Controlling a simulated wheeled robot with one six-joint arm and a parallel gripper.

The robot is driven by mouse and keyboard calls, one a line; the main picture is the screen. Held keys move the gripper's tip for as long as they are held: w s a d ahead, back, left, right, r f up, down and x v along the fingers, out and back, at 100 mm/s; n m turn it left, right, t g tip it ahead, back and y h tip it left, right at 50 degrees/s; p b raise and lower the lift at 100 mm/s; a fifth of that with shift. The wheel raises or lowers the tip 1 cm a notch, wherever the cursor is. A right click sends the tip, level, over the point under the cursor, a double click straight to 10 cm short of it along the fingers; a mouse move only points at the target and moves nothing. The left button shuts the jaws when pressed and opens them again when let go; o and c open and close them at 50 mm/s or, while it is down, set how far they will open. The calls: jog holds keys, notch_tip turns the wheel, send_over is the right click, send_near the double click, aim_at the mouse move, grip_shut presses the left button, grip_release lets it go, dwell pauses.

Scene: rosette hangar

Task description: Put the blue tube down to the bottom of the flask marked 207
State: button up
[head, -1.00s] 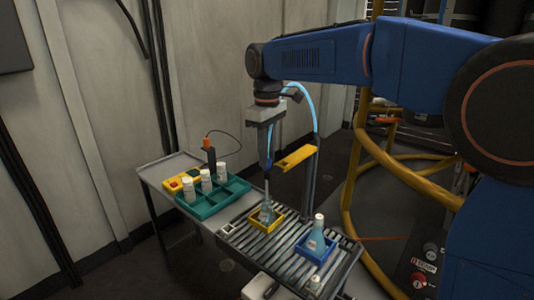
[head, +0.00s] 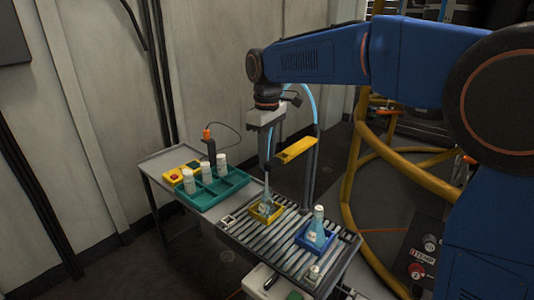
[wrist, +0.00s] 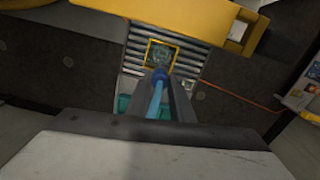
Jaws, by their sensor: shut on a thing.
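My gripper (head: 267,168) is shut on the blue tube (wrist: 157,97) and points straight down. The tube's lower part shows thin below the fingers, over or in the neck of a clear flask (head: 266,208). I cannot tell how deep it is. That flask stands upright in a yellow square holder (head: 278,217) on the roller conveyor. In the wrist view the yellow holder (wrist: 149,54) lies just beyond the fingertips. A second flask (head: 317,228), with pale blue contents, stands in a blue holder (head: 303,239) to the right. The flask markings are too small to read.
A green tray (head: 228,191) with several white-capped bottles stands on the left bench, beside a yellow box with a red button (head: 176,175). A yellow bracket (head: 296,150) on a post stands close to the right of my gripper. Yellow rails (head: 410,175) stand further right.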

jog(key=shift+f, duration=0.25)
dwell(0.3)
jog(key=shift+f, duration=2.25)
jog(key=o, duration=1.6)
jog(key=shift+r, duration=3)
